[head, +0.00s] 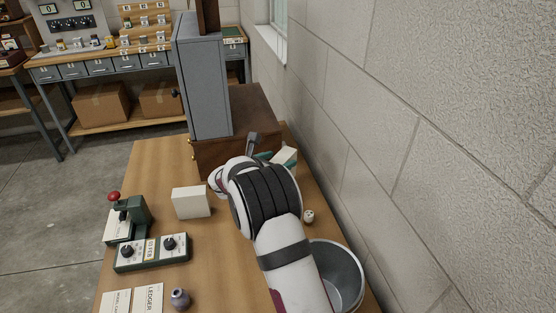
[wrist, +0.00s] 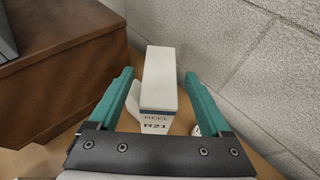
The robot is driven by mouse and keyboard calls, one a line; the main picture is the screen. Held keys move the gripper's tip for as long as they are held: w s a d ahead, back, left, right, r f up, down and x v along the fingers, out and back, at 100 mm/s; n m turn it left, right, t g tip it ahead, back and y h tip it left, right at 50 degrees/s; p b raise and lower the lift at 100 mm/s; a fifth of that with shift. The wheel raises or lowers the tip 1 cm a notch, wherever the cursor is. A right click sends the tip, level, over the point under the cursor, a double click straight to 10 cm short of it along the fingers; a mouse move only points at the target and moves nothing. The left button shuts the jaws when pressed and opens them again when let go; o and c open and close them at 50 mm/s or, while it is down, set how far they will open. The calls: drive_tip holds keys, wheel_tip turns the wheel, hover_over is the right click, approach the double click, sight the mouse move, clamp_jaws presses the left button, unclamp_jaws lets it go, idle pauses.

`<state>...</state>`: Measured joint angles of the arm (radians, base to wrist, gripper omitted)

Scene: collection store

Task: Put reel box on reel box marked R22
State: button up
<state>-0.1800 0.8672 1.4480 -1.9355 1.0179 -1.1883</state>
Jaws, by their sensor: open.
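A cream reel box (wrist: 158,82) with a dark band and the label "REEL R21" stands between the teal fingers of my gripper (wrist: 158,74) in the wrist view. The fingers are open, with a gap on each side of the box. In the head view, my gripper (head: 267,157) is beside the wall at the table's far right, and the pale reel box (head: 286,155) shows partly behind it. Another cream box (head: 191,202) stands on the table to the left of my arm. No marking on it can be read, and no "R22" is readable in either view.
A brown wooden cabinet (wrist: 65,62) stands close left of my gripper, with a grey metal cabinet (head: 205,85) on it. The wall (head: 420,130) is close on the right. A metal bin (head: 345,265), a green control box (head: 150,252) and a ledger (head: 149,298) are nearer.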

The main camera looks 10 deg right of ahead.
drive_tip(key=shift+s+a+r, duration=0.2)
drive_tip(key=shift+a+r, duration=0.05)
drive_tip(key=v, duration=1.1)
drive_tip(key=s+d+r+m+g+y, duration=0.1)
drive_tip(key=s+d+m+g, duration=0.3)
drive_tip(key=s+m, duration=0.5)
drive_tip(key=s+d+r+m+g+y, duration=0.1)
drive_tip(key=s+d+m+g, duration=0.5)
drive_tip(key=s, duration=0.6)
drive_tip(key=s+a+f+m+y, duration=0.1)
drive_tip(key=s+a+m+y, duration=0.3)
drive_tip(key=s+a+m, duration=0.2)
drive_tip(key=s+a+f+m+y, duration=0.1)
drive_tip(key=s+a+m+y, duration=0.4)
drive_tip(key=s+m, duration=0.6)
drive_tip(key=s+a, duration=0.1)
drive_tip(key=s, duration=0.2)
drive_tip(key=shift+f+m, duration=0.3)
drive_tip(key=shift+f, duration=0.1)
